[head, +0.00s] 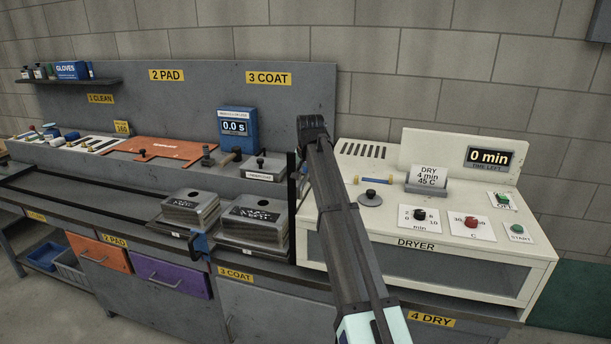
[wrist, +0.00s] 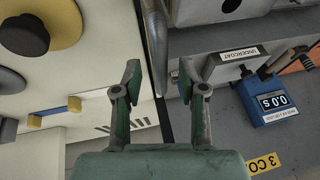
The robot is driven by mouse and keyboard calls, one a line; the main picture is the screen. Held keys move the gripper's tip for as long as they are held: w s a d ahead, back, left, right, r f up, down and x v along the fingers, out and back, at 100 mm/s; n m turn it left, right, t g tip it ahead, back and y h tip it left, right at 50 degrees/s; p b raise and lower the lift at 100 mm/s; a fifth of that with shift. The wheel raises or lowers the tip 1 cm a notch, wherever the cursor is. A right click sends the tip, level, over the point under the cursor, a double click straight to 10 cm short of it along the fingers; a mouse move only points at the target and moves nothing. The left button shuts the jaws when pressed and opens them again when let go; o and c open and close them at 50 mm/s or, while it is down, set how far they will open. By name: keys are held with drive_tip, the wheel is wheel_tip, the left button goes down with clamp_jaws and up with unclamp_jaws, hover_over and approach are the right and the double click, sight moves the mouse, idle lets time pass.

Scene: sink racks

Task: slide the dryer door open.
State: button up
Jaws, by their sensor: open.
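The dryer (head: 420,240) is a cream bench unit at the right of the head view. A dark, window-like panel (head: 470,276) spans its front under the DRYER label. My dark arm crosses in front of its left part and hides some of the front. In the wrist view, my gripper (wrist: 161,76) is open, with its two fingers apart. A grey metal bar (wrist: 153,35) runs down from the top edge toward the gap between them. I cannot tell whether it is the door handle or whether it touches a finger. The dryer's cream top (wrist: 85,60) lies left of the fingers.
The dryer top carries knobs, a sign (head: 427,178) and a timer display (head: 490,158). On the coat bench to the left stand stacked grey blocks (head: 255,222) and a blue timer (head: 237,128), also in the wrist view (wrist: 275,101). A narrow gap separates bench and dryer.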

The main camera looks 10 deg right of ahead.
drive_tip(key=shift+c, duration=0.3)
clamp_jaws()
wheel_tip(320, 180, up, 19)
drive_tip(key=p, duration=0.4)
drive_tip(key=shift+f, duration=0.2)
drive_tip(key=shift+o, duration=0.3)
unclamp_jaws()
drive_tip(key=v, duration=1.2)
